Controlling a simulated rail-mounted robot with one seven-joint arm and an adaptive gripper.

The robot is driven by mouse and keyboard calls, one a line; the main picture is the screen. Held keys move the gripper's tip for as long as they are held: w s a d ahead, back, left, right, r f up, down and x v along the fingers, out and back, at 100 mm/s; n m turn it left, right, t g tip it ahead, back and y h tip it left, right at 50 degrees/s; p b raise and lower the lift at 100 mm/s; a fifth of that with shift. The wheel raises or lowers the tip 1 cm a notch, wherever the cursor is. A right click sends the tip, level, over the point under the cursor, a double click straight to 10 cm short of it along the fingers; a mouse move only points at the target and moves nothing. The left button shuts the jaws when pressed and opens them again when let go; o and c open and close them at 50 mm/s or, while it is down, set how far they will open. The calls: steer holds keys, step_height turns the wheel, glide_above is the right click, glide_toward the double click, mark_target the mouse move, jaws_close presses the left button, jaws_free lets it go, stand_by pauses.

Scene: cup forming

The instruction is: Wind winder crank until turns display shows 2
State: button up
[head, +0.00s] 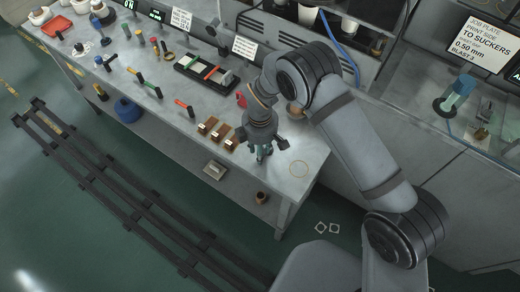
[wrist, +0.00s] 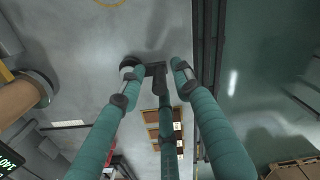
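My gripper (head: 262,154) hangs over the right end of the steel bench. In the wrist view its teal fingers (wrist: 155,73) are spread with a gap between the tips. A small dark bar (wrist: 155,70) shows at the tips; I cannot tell if it is the crank handle or part of a fingertip, or if it is gripped. A brown winder drum (wrist: 18,100) with a dark end is at the left edge of the wrist view. A display with green digits (wrist: 8,162) is cut off at the lower left, too partial to read surely. In the head view, my arm hides much of the winder.
The bench (head: 170,95) holds brown blocks (head: 217,132) left of my gripper, a black tray (head: 205,75) and several small tools. A dark rail track (head: 110,185) runs along the green floor.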

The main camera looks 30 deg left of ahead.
steer(key=shift+c, duration=0.4)
jaws_close()
steer(key=shift+b, duration=0.35)
